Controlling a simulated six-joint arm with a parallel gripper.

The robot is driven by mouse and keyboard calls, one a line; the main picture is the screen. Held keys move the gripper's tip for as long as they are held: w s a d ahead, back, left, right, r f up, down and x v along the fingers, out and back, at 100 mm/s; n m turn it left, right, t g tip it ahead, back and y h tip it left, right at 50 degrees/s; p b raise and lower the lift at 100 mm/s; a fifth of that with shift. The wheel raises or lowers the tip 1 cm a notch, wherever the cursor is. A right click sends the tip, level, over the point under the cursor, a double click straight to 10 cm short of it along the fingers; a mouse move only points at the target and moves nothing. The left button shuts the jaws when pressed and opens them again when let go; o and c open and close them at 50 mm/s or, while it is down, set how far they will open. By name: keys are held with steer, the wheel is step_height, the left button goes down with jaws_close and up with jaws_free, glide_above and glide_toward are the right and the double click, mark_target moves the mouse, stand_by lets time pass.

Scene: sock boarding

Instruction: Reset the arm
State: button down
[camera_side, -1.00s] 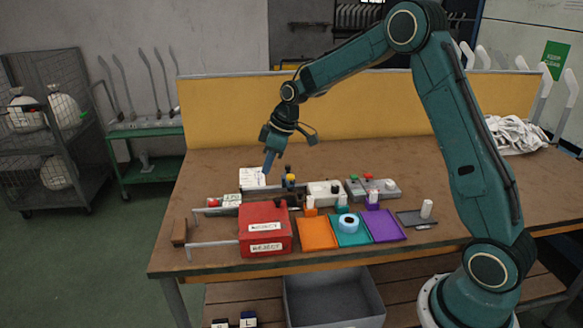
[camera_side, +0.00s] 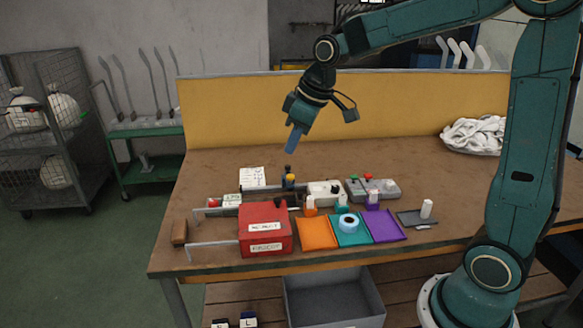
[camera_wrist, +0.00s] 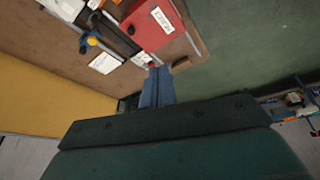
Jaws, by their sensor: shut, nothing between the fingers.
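My gripper (camera_side: 295,140) is in the air above the back middle of the brown workbench (camera_side: 400,165). Its blue fingers point down and slightly left, are shut together and hold nothing. In the wrist view the closed blue fingers (camera_wrist: 157,86) show at the middle, with the bench items beyond them. My arm reaches in from the right. Nothing touches the fingers.
Below stand a red reject box (camera_side: 265,228), orange (camera_side: 316,233), teal (camera_side: 350,236) and purple (camera_side: 383,226) trays, a tape roll (camera_side: 348,222) and a button box (camera_side: 373,188). White cloth (camera_side: 473,136) lies back right. A yellow panel (camera_side: 235,115) backs the bench.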

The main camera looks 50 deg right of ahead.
steer(key=s+a+r+m, duration=0.1)
steer(key=s+m, duration=0.1)
steer(key=s, duration=0.9)
steer(key=s+a+r+m+t+h, duration=0.1)
steer(key=s+m, duration=0.1)
steer(key=s, duration=1)
steer(key=shift+s+a+r+t, duration=0.15)
steer(key=shift+s+a+t, duration=0.15)
steer(key=shift+a, duration=0.1)
steer(key=shift+w, duration=0.1)
